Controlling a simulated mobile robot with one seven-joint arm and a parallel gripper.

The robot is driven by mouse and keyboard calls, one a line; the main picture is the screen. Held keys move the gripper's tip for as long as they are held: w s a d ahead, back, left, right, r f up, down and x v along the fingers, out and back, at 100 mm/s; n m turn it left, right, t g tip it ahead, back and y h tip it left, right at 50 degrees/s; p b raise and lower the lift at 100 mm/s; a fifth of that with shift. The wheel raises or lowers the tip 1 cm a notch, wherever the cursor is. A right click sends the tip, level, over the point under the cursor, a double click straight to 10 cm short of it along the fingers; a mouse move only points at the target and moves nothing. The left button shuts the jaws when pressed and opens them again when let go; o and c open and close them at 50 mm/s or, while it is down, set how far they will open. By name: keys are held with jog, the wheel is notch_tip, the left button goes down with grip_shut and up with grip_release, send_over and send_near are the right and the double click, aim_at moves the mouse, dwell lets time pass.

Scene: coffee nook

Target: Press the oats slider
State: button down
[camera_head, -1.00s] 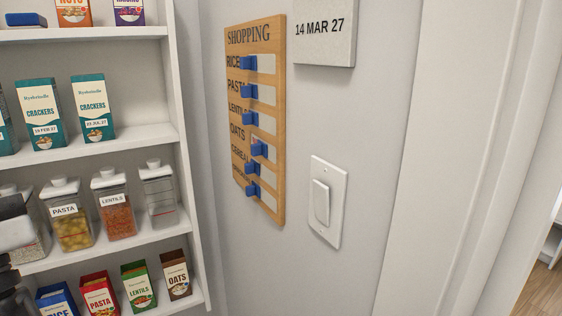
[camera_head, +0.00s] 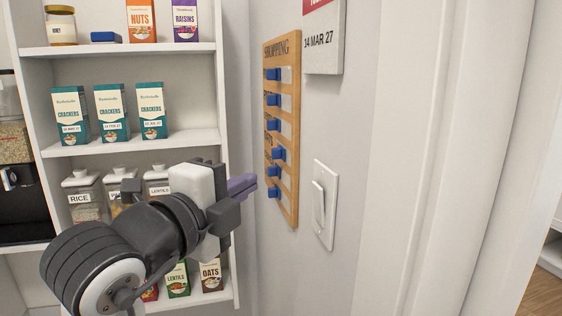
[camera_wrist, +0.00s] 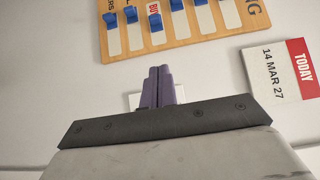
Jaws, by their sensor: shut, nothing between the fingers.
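The wooden shopping board (camera_head: 291,200) hangs on the wall with a column of blue sliders. The oats slider (camera_head: 278,154) sits farther right than the others. In the wrist view the oats slider (camera_wrist: 156,22) stands out from its row, with a red BUY mark uncovered beside it. My gripper (camera_head: 253,183) is shut and empty, its purple fingers pointing at the wall in front of the board's lower left part. In the wrist view my gripper (camera_wrist: 160,72) lies below the oats slider in the picture, apart from it. The row labels are partly hidden in the head view.
A light switch (camera_head: 324,205) is on the wall right of the board. A date sign (camera_head: 322,45) hangs above it and also shows in the wrist view (camera_wrist: 282,72). A shelf unit (camera_head: 135,48) with boxes and jars stands left, behind my arm.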

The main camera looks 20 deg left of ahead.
jog(key=p, duration=0.3)
send_near(282, 154)
jog(key=d, duration=0.1)
jog(key=w+d, duration=0.1)
jog(key=d, duration=0.1)
jog(key=shift+w+d+r, duration=0.15)
jog(key=shift+w, duration=0.2)
jog(key=w, duration=0.1)
jog(key=w+a+p, duration=0.1)
jog(key=w, duration=0.1)
jog(key=shift+w+a, duration=0.1)
jog(key=shift+a, duration=0.15)
jog(key=shift+w+a+p, duration=0.3)
jog(key=shift+w+p, duration=0.05)
jog(key=shift+w, duration=0.1)
